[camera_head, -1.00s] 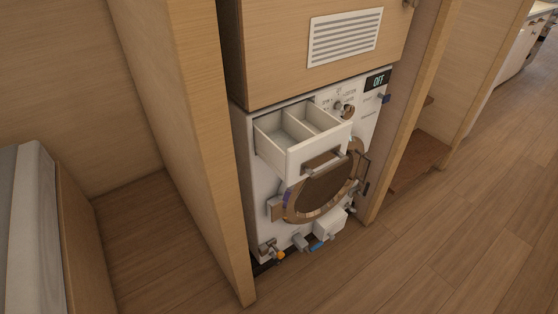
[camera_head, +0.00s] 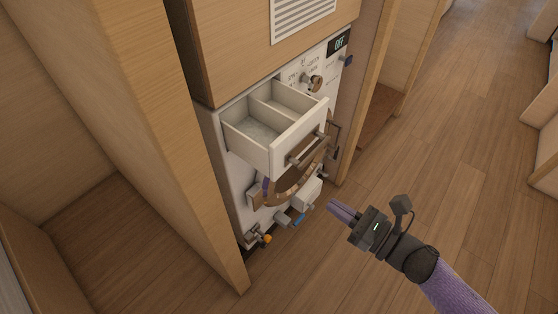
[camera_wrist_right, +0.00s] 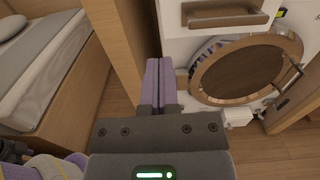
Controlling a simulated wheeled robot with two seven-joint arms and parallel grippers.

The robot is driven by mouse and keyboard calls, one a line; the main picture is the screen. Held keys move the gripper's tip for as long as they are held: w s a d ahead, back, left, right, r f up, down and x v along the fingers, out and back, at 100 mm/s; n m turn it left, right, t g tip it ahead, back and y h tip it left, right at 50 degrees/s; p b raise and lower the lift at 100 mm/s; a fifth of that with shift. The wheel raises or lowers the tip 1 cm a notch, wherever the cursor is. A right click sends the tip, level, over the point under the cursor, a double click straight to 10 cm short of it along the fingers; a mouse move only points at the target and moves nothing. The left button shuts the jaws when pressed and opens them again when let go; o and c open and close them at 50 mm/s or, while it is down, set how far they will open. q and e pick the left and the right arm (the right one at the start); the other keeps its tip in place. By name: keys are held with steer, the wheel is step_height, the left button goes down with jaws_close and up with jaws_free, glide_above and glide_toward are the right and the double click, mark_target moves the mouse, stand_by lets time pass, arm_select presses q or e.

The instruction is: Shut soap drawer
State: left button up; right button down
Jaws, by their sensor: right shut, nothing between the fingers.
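The soap drawer (camera_head: 296,141) is a white, open-topped drawer with two compartments, pulled out from the upper left of the white washing machine (camera_head: 228,165). A bar handle (camera_head: 306,150) is on its front. In the right wrist view the drawer front (camera_wrist_right: 225,15) shows at the top. My right gripper (camera_head: 333,208) is shut and empty, in front of the machine, right of and lower in the picture than the drawer, apart from it. Its shut fingers also show in the right wrist view (camera_wrist_right: 159,64). My left gripper is not in view.
The round door (camera_wrist_right: 247,68) with a wooden centre is below the drawer. A knob (camera_head: 316,83) and a display reading OFF (camera_head: 339,43) are right of the drawer. A wooden partition (camera_head: 185,140) stands at left. Open floor (camera_head: 450,180) lies to the right.

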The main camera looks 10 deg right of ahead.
mark_target(275, 167)
steer(key=b+x, duration=0.1)
steer(key=x, duration=1.1)
steer(key=shift+w+a+f, duration=0.1)
steer(key=shift+w, duration=0.05)
steer(key=shift+w+a, duration=0.2)
steer(key=shift+w, duration=0.05)
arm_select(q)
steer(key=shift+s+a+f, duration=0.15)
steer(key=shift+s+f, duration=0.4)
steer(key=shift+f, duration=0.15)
arm_select(e)
steer(key=shift+w+a, duration=0.1)
